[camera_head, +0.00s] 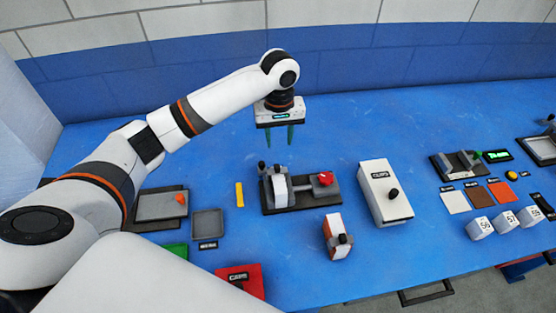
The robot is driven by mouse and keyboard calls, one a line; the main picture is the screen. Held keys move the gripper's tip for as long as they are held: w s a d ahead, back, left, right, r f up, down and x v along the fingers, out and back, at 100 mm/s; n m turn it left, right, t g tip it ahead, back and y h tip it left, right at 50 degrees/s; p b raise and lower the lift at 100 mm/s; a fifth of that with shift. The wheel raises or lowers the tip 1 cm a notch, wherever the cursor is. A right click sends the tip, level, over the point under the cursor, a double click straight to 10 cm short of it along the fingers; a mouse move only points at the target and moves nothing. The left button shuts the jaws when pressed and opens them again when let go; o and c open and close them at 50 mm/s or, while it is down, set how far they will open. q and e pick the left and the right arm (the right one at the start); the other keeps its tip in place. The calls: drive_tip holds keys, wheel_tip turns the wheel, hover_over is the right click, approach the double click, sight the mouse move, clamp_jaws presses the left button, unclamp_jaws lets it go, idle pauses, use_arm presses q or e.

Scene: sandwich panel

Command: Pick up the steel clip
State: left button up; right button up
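My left gripper (279,140) hangs pointing down above the back middle of the blue table (390,125). Its two green fingers are apart, with nothing visible between them. I cannot make out a steel clip for certain. A white box (377,190) with a black knob and a dark label, which may read CLIPS, stands right of the middle. A grey fixture (303,195) with a white curved part and a red knob lies in front of and below the gripper, apart from it. My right gripper is not in view.
A small white and orange block (335,238) with a dark knob stands near the front. A yellow bar (239,194), a grey tray (207,224) and a red box (244,279) are at left. White cubes (503,221) and flat tiles (480,197) are at right. The back table is clear.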

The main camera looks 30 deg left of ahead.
use_arm(q)
hover_over(277, 166)
wheel_tip(277, 166, down, 4)
drive_tip(key=shift+d+f+p, duration=0.1)
drive_tip(key=shift+p, duration=0.3)
drive_tip(key=shift+w+f, duration=0.1)
drive_tip(key=shift+f, duration=0.45)
wheel_tip(277, 166, down, 4)
drive_tip(key=shift+f+p, duration=0.25)
drive_tip(key=shift+p, duration=0.6)
drive_tip(key=shift+f, duration=0.3)
drive_tip(key=shift+c, duration=0.6)
clamp_jaws()
